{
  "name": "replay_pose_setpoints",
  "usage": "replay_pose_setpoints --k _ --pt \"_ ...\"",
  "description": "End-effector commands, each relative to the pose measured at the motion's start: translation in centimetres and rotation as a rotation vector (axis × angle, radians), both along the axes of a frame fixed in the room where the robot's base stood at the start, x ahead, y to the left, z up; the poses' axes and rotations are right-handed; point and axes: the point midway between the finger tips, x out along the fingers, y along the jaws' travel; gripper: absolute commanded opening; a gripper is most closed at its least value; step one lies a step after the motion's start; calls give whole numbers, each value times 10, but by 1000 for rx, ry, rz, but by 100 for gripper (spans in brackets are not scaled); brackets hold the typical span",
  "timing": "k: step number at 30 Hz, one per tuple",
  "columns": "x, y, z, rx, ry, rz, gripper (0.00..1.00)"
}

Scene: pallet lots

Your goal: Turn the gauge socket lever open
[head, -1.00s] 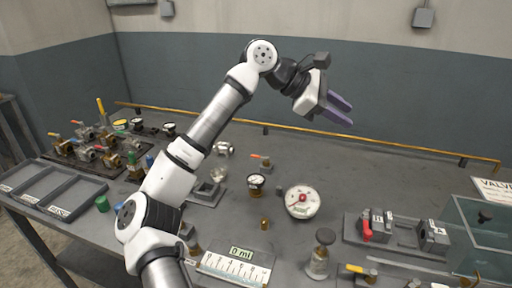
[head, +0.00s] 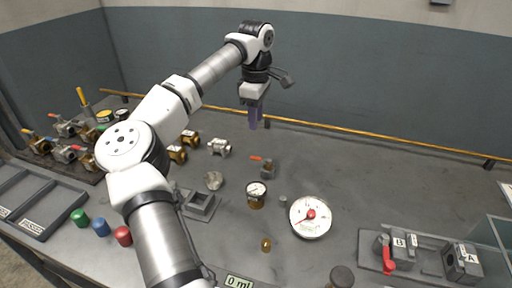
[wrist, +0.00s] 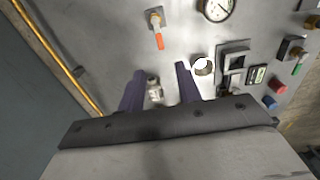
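A small valve socket (head: 268,170) stands on the bench, with an orange-red lever (head: 256,158) sticking out to its left. I take this for the gauge socket lever. In the wrist view the lever (wrist: 159,40) lies beyond my fingertips, pointing toward my gripper.
A silver valve (head: 219,147) and a grey square holder (head: 200,205) are to the left. A yellow rail (head: 370,147) runs along the back edge.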

Motion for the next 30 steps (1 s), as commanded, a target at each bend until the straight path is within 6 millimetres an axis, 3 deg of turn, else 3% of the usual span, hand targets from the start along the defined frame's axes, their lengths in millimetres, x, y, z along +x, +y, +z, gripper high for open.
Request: replay_pose_setpoints --k 15,21,30 --pt "-1 -1 -101 -4 4 0 34" --pt "-1 -1 -119 -3 2 0 34" --pt "-1 -1 -122 -3 1 0 34"
